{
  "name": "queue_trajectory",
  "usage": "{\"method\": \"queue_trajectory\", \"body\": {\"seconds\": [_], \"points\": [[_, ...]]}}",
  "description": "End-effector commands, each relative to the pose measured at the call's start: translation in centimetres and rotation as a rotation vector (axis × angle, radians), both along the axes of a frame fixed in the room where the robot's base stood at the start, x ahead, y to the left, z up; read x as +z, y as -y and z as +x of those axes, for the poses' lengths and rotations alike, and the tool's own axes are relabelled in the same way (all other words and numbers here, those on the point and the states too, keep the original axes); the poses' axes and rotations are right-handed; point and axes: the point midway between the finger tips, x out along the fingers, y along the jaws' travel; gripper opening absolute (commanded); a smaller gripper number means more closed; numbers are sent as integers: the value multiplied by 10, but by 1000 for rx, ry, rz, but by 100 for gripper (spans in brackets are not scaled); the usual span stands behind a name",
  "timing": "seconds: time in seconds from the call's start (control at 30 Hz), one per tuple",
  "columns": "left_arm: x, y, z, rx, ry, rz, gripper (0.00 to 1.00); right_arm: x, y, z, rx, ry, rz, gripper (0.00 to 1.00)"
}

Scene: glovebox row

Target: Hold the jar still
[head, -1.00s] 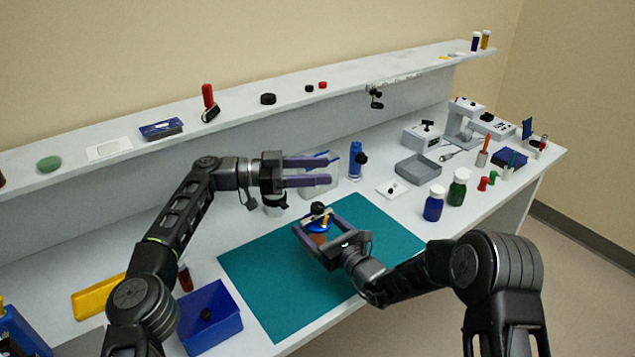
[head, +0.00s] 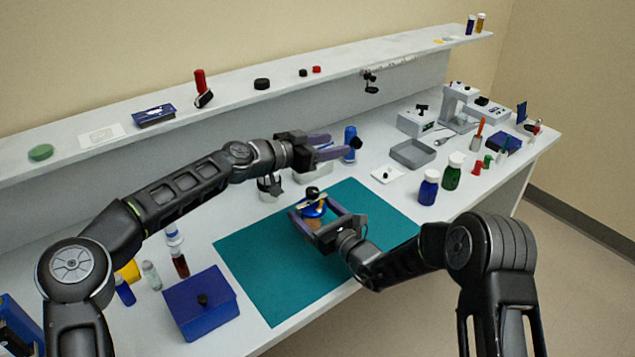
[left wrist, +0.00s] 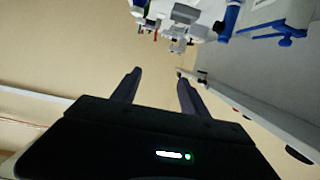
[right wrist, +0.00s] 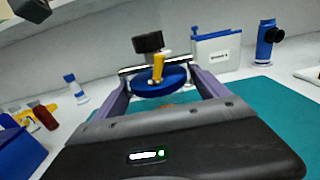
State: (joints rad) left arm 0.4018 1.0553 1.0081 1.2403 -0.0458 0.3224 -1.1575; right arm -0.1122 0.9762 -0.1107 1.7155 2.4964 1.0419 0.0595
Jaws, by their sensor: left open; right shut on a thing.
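The jar (head: 314,224) stands on the teal mat (head: 262,262), with a brownish body and a blue lid (right wrist: 160,84). A yellow piece and a metal bar lie across the lid, and a black knob (right wrist: 148,42) shows above or behind it. My right gripper (head: 310,212) is shut on the jar, its fingers on both sides, hiding most of the body. My left gripper (head: 338,147) is open and empty, raised beyond the mat near the blue bottle (head: 350,138). In the left wrist view its fingers (left wrist: 158,88) are apart with nothing between them.
A blue box (head: 200,305) and small vials stand left of the mat. A grey tray (head: 413,154), blue and green bottles (head: 429,187) and instruments stand at the right. A raised shelf (head: 235,98) runs along the back. The mat's front part is clear.

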Motion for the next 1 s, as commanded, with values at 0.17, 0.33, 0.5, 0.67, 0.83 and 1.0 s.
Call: {"method": "queue_trajectory", "body": {"seconds": [0.17,0.33,0.5,0.67,0.83,1.0], "points": [[-38,-44,-4,282,-2,39,52,1,0,0,0,2,1,23],[-71,-119,-26,565,27,45,52,1,0,0,0,2,1,23],[-93,-109,-76,582,125,-2,52,1,0,0,0,2,1,23],[-96,-88,-114,504,171,-91,52,1,0,0,0,2,1,23],[-96,-81,-128,474,179,-129,52,1,0,0,0,2,1,23],[-96,-81,-128,474,178,-130,52,1,0,0,0,2,1,23]]}}
